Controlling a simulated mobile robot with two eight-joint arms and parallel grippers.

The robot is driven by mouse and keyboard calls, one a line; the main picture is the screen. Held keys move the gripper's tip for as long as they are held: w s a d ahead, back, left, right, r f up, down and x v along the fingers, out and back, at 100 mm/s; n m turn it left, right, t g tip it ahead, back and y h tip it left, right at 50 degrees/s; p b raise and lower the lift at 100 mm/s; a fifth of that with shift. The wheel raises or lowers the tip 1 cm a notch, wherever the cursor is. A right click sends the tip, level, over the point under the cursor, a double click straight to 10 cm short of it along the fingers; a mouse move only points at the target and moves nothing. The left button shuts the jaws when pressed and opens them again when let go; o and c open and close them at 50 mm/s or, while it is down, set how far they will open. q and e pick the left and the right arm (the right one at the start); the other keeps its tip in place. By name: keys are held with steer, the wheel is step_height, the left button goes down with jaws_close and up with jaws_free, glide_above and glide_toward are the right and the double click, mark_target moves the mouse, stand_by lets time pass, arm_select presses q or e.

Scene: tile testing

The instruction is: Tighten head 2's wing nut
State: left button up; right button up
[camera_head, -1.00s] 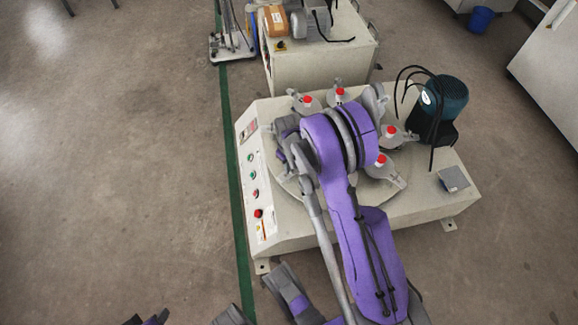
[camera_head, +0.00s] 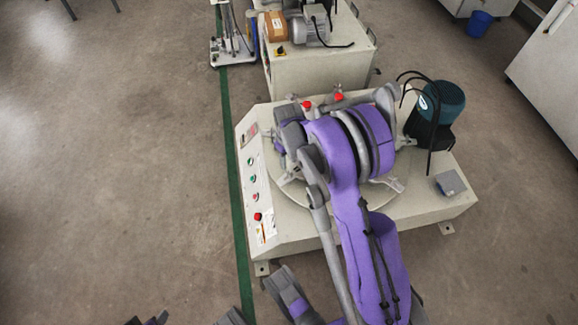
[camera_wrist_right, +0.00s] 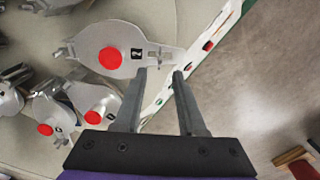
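Head 2 is a silver disc (camera_wrist_right: 120,38) with a red cap (camera_wrist_right: 110,58) and a small "2" label, in the right wrist view. A metal clamp tab with a small fitting (camera_wrist_right: 156,54) juts from its right side. I cannot tell which part is the wing nut. My right gripper (camera_wrist_right: 159,74) is open, its two fingers apart and empty. In that view its tips appear just below the tab; contact cannot be told. In the head view my purple right arm covers much of the machine and its fingers cannot be made out.
The cream machine (camera_head: 420,205) has a control panel on its left and a green motor (camera_head: 440,103) at the back right. Other red-capped heads (camera_wrist_right: 97,117) stand close by. A second cabinet (camera_head: 315,78) is behind.

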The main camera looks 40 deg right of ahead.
arm_select(q)
steer(key=shift+r+p, duration=0.35)
steer(key=shift+r, duration=0.25)
arm_select(e)
step_height(320, 180, up, 4)
steer(key=shift+f, duration=0.1)
steer(key=s+a+r+t, duration=0.3)
steer(key=s+a+r, duration=0.9)
steer(key=a+r, duration=0.15)
steer(key=s+a+t, duration=0.1)
steer(key=s+a, duration=0.4)
steer(key=s, duration=0.3)
arm_select(q)
step_height(320, 180, up, 25)
steer(key=w+t+p, duration=0.1)
steer(key=p, duration=2.1)
arm_select(e)
step_height(320, 180, up, 24)
steer(key=w+t, duration=0.1)
